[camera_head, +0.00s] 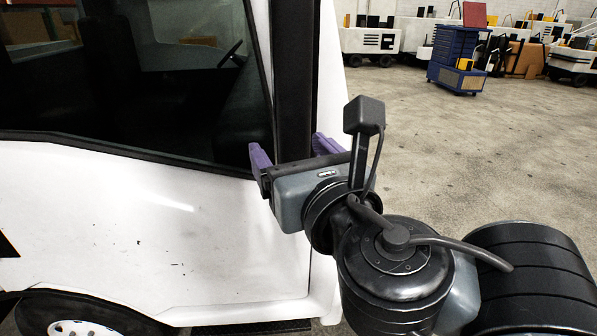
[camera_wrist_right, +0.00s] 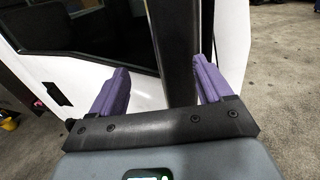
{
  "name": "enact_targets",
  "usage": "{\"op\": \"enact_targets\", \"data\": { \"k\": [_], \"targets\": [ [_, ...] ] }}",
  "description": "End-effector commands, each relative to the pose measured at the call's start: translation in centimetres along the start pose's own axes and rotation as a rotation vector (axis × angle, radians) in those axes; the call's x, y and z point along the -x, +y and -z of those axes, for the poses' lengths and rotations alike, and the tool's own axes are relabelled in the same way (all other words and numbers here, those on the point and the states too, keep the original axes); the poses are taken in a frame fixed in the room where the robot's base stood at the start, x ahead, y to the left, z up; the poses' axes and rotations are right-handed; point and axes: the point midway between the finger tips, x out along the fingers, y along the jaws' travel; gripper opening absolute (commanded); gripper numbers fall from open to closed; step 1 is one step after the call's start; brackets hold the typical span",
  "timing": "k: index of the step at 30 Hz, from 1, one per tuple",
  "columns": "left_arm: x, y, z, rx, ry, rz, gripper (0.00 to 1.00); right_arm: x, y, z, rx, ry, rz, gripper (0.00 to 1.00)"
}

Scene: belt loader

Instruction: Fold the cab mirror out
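My right gripper (camera_head: 292,150) has two purple fingers spread wide apart, close to the front edge of the white cab (camera_head: 150,230). In the right wrist view the gripper (camera_wrist_right: 162,72) is open, with a dark upright strip (camera_wrist_right: 177,50) seen between its fingers. The same dark strip (camera_head: 294,70) runs along the edge of the cab window in the head view. I cannot tell whether the strip is a pillar or the folded mirror. No mirror stands out clearly. The gripper body hides the strip's lower end. My left gripper is not in view.
The dark cab window (camera_head: 190,90) is left of my right gripper, and a wheel (camera_head: 75,325) is below it. Bare concrete floor (camera_head: 460,150) lies to the right. A blue tool cabinet (camera_head: 457,60) and several parked vehicles stand far back.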

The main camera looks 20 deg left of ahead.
Motion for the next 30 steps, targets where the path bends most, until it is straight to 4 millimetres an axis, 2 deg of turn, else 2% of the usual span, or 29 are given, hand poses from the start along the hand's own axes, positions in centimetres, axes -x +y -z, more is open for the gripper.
{"op": "enact_targets", "data": {
  "k": [18, 30],
  "targets": [
    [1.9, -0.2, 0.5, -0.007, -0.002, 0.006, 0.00, 4.1, 1.1, -0.2, 0.001, 0.001, 0.003, 0.79],
    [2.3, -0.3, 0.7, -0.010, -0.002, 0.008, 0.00, 5.2, 1.3, 0.0, 0.000, 0.000, 0.005, 0.79]
  ]
}}
